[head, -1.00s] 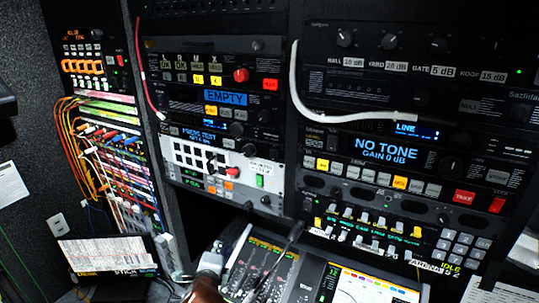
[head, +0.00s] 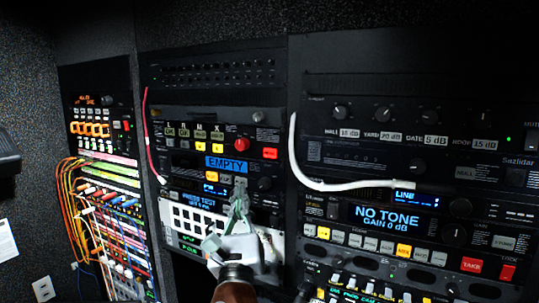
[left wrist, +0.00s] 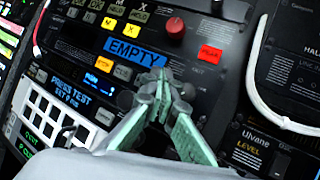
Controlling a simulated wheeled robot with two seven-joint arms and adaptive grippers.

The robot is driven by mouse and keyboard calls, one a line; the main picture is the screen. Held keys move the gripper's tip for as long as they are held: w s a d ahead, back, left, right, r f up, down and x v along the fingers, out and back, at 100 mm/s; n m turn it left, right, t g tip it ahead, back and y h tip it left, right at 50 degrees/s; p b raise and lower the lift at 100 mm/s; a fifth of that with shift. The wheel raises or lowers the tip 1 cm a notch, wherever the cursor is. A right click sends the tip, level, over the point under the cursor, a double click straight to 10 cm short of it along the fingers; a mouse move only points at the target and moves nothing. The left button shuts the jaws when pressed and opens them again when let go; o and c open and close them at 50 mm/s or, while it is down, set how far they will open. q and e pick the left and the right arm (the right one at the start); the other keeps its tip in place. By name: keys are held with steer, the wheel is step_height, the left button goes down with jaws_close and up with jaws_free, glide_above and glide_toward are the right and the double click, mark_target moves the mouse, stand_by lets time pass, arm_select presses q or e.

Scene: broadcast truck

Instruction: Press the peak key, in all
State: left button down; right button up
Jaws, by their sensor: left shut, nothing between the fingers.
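My left gripper (head: 240,190) is shut and empty, with green finger pads. It is raised in front of the middle rack unit, its tips just below the blue EMPTY display (head: 228,165). In the left wrist view the tips (left wrist: 160,78) overlap the panel right of a lit yellow key (left wrist: 107,67) and a grey key (left wrist: 122,73); I cannot tell whether they touch it. My right gripper is not in view.
A white cable (head: 340,186) loops across the right rack, and a red cable (head: 148,140) hangs at the left. A red knob (head: 241,144) and red key (head: 270,153) stand near the EMPTY display. Patch cables (head: 75,200) crowd the far left.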

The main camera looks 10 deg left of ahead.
mark_target(270, 153)
arm_select(q)
steer(key=s+d+r+m+t, duration=0.1)
steer(key=s+r, duration=0.3)
steer(key=r, duration=0.4)
steer(key=shift+s+d+m+t+y, duration=0.2)
steer(key=shift+d+m+t+y, duration=0.2)
steer(key=shift+d+m, duration=0.1)
steer(key=shift+w, duration=0.15)
steer(key=shift+w+d+p, duration=0.2)
steer(key=shift+w+d, duration=0.25)
steer(key=shift+w, duration=0.9)
steer(key=shift+w+d+p, duration=0.15)
steer(key=shift+w+d, duration=0.35)
steer(key=shift+w, duration=0.85)
steer(key=shift+w+d+p, duration=0.2)
steer(key=shift+w+d, duration=0.25)
steer(key=shift+w, duration=0.9)
steer(key=shift+w+d, duration=0.1)
steer(key=shift+w, duration=0.3)
steer(key=shift+w+d, duration=0.15)
steer(key=shift+w, duration=0.1)
steer(key=shift+s+a, duration=0.3)
steer(key=shift+s, duration=0.4)
